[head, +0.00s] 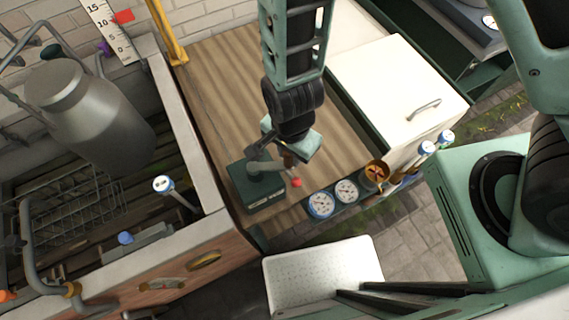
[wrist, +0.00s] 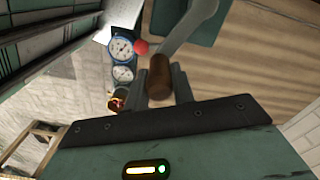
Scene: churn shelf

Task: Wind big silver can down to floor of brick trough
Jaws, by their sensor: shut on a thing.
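The big silver can (head: 85,115) is at the left of the head view, inside the brick trough (head: 190,150). I cannot tell whether its base touches the dark slatted floor (head: 95,245). A green winch box (head: 262,195) with a grey crank stands on the wooden bench beside the trough. My gripper (head: 289,152) is over the crank, shut on its brown wooden handle. In the wrist view the handle (wrist: 160,78) sits between my two fingers, with the grey crank arm (wrist: 190,32) running up from it. A red knob (wrist: 141,47) is close by.
A white scale (head: 108,30) with a red pointer (head: 123,16) stands behind the trough. Round gauges (head: 321,204) line the bench front. A white cabinet (head: 385,90) is at right.

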